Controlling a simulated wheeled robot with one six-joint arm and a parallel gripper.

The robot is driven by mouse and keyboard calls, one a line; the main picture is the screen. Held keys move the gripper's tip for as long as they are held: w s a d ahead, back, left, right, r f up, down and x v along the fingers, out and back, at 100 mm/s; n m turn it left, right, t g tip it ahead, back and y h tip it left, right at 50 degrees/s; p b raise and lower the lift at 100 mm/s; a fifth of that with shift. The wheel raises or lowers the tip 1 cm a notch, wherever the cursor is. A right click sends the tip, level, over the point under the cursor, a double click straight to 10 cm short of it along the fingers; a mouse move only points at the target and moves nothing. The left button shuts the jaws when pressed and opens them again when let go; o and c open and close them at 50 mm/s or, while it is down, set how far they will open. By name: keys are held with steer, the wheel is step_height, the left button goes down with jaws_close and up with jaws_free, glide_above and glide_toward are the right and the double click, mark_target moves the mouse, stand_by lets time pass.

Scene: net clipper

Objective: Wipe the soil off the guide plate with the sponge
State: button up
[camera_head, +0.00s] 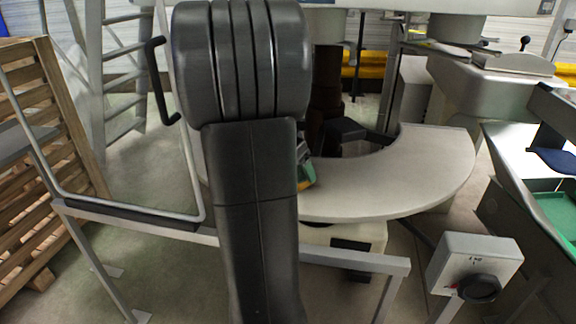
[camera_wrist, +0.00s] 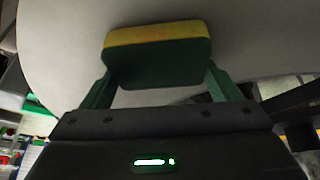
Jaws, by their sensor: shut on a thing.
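The guide plate (camera_head: 395,180) is a pale, curved, flat plate right of the middle in the head view. It also fills most of the upper wrist view (camera_wrist: 60,60). I see no clear soil on the parts that show. The sponge is a green block with a yellow layer (camera_wrist: 158,60); in the head view a small part of it (camera_head: 306,183) shows at the plate's left side. My gripper (camera_wrist: 160,78) is shut on the sponge, one green finger at each side. Whether the sponge touches the plate, I cannot tell. My arm hides the plate's left part in the head view.
A metal rail frame (camera_head: 350,260) runs in front of the plate. A grey switch box (camera_head: 475,262) stands at the lower right. A wooden pallet (camera_head: 35,160) leans at the left. A machine with a green tray (camera_head: 558,212) is at the right edge.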

steer(key=shift+s+d+f, duration=0.1)
steer(key=shift+s+d, duration=0.2)
steer(key=shift+d, duration=0.65)
steer(key=shift+s+d+f, duration=0.1)
steer(key=shift+s+d, duration=0.15)
steer(key=shift+d, duration=0.65)
steer(key=shift+s+d+r, duration=0.1)
steer(key=shift+s+d, duration=0.2)
steer(key=shift+d, duration=0.6)
steer(key=shift+s+d+r, duration=0.1)
steer(key=shift+s+d, duration=0.15)
steer(key=shift+d, duration=0.65)
step_height(320, 180, up, 6)
steer(key=p, duration=0.4)
steer(key=shift+w+a, duration=0.1)
